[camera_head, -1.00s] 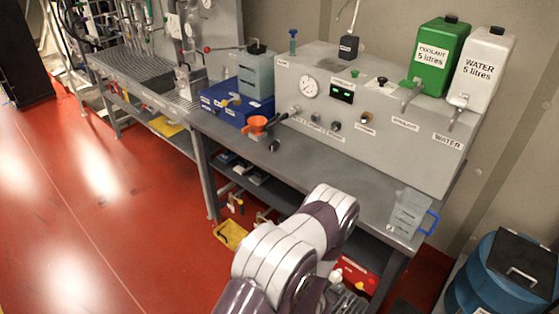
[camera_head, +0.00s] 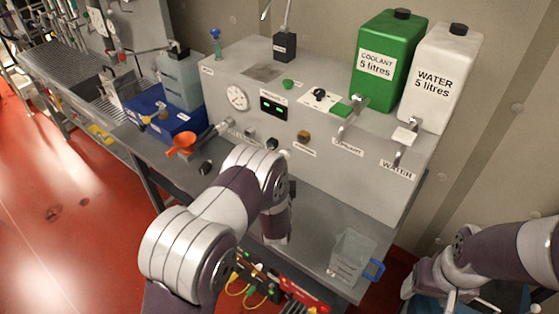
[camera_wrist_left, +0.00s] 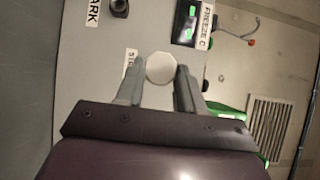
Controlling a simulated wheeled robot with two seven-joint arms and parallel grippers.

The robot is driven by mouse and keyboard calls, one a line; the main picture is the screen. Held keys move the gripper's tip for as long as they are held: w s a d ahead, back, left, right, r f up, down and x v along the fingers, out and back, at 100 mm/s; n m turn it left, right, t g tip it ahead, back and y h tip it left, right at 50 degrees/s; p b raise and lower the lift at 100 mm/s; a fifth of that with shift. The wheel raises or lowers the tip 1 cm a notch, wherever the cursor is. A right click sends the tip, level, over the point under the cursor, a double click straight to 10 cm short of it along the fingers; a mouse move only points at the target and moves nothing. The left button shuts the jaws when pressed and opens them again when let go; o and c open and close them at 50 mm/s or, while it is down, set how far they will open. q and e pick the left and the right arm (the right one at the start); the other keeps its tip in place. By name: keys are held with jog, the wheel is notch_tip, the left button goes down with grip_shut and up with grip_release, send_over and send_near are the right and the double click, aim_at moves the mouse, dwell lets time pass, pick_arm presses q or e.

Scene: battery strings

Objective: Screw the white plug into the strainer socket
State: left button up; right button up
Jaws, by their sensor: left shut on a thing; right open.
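In the left wrist view a round white plug (camera_wrist_left: 160,68) sits between the fingertips of my left gripper (camera_wrist_left: 160,84), which is shut on it. The plug is in front of the grey panel (camera_wrist_left: 104,62), beside a partly covered label starting "ST". The strainer socket cannot be made out. I cannot tell whether the plug touches the panel. In the head view my left arm reaches to the front of the grey machine (camera_head: 345,170) and hides the plug. My right gripper (camera_head: 462,297) is open at the lower right, away from the machine.
A clear jug (camera_head: 350,256) with a blue handle stands at the bench's right end. An orange funnel (camera_head: 182,144) and a blue box (camera_head: 165,121) are at the left. Green coolant (camera_head: 383,62) and white water (camera_head: 440,75) tanks stand on the machine.

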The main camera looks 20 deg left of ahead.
pick_arm(q)
jog(key=w+b, duration=0.1)
jog(key=w+d+b, duration=0.1)
jog(key=w, duration=0.1)
jog(key=shift+d+b, duration=0.2)
jog(key=shift+b, duration=0.15)
jog(key=shift+w+d+r, duration=0.1)
jog(key=shift+w+d, duration=0.1)
jog(key=shift+w, duration=0.55)
pick_arm(e)
jog(key=shift+s+f, duration=0.15)
jog(key=shift+f, duration=0.6)
jog(key=shift+s+f, duration=0.15)
jog(key=shift+f, duration=0.6)
pick_arm(q)
jog(key=shift+b, duration=0.55)
pick_arm(e)
jog(key=shift+f, duration=0.3)
pick_arm(q)
jog(key=shift+w+d+b, duration=0.25)
jog(key=shift+w+b, duration=0.2)
jog(key=shift+w, duration=0.2)
jog(key=shift+w+d+b, duration=0.25)
jog(key=shift+w+b, duration=0.15)
jog(key=shift+w, duration=0.25)
pick_arm(e)
jog(key=shift+f, duration=0.9)
